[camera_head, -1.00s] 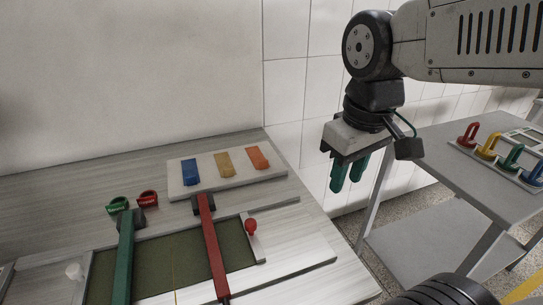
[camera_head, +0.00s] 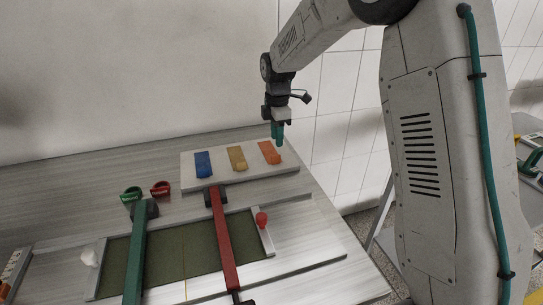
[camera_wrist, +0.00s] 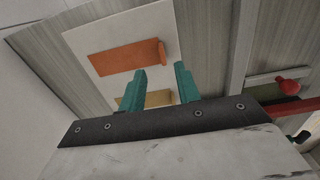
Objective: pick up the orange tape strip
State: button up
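The orange tape strip (camera_head: 269,152) lies at the right end of a pale board (camera_head: 211,178), beside a yellow strip (camera_head: 237,158) and a blue strip (camera_head: 203,164). In the wrist view the orange strip (camera_wrist: 128,58) lies flat with a rolled or raised end, beyond my fingertips. My gripper (camera_head: 277,142) points down over the right end of the board, close to the orange strip. In the wrist view its two green fingers (camera_wrist: 160,70) are apart with nothing between them. The yellow strip (camera_wrist: 158,98) is partly hidden behind the fingers.
A green lever bar (camera_head: 134,255) and a red lever bar (camera_head: 222,240) cross a dark green panel (camera_head: 165,262) in front of the board. A red knob (camera_head: 262,219) stands at the panel's right. Green and red clips (camera_head: 160,188) lie left of the board. A wall is behind.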

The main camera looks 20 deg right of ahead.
aim_at(276, 156)
jog(key=f, duration=0.7)
jog(key=shift+s+a+f, duration=0.15)
jog(key=shift+a+f, duration=0.05)
jog(key=shift+f, duration=0.2)
grip_shut()
